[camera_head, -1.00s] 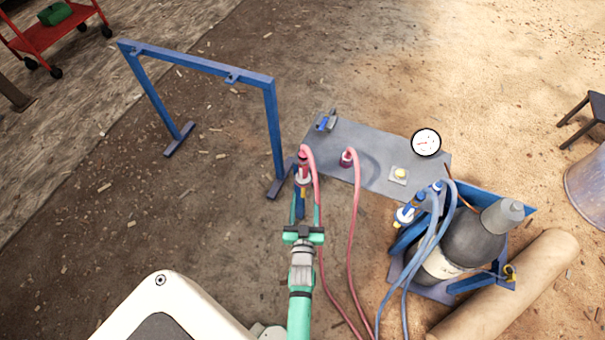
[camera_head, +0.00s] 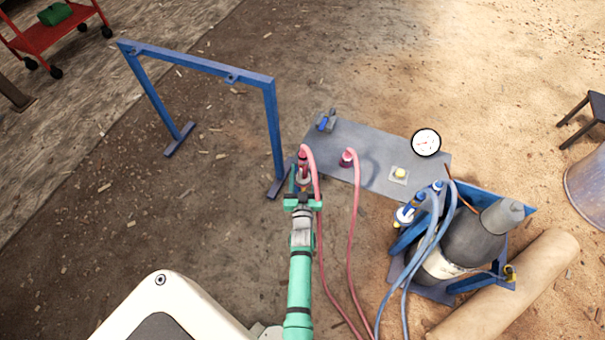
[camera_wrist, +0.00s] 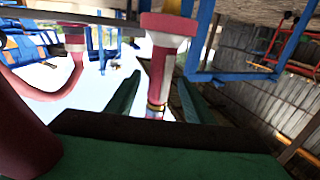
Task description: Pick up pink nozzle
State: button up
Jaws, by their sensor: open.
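The pink nozzle (camera_head: 303,162) with its pink hose is beside the left edge of the grey panel in the head view. In the wrist view the pink nozzle (camera_wrist: 164,62) runs between my two green fingers, with a wide pink collar at its upper end. My gripper (camera_head: 304,187) is open around or just behind it; I cannot tell whether a finger touches it. The fingers of my gripper (camera_wrist: 158,97) stand apart on either side. A second pink fitting (camera_head: 347,158) with a hose is on the panel, right of my gripper.
A blue frame (camera_head: 277,125) stands close on the left. The grey panel (camera_head: 375,170) carries a white gauge (camera_head: 426,142) and a yellow button (camera_head: 400,173). Pink hoses (camera_head: 355,220) run close to my arm's right side. A grey cylinder (camera_head: 472,243) with blue hoses stands at right.

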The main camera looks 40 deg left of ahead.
aim_at(303, 161)
jog(key=shift+x, duration=0.8)
grip_shut()
jog(key=shift+r, duration=0.1)
jog(key=shift+a+r, duration=0.1)
jog(key=shift+r, duration=3.35)
notch_tip(303, 161, up, 31)
jog(key=shift+f, duration=0.15)
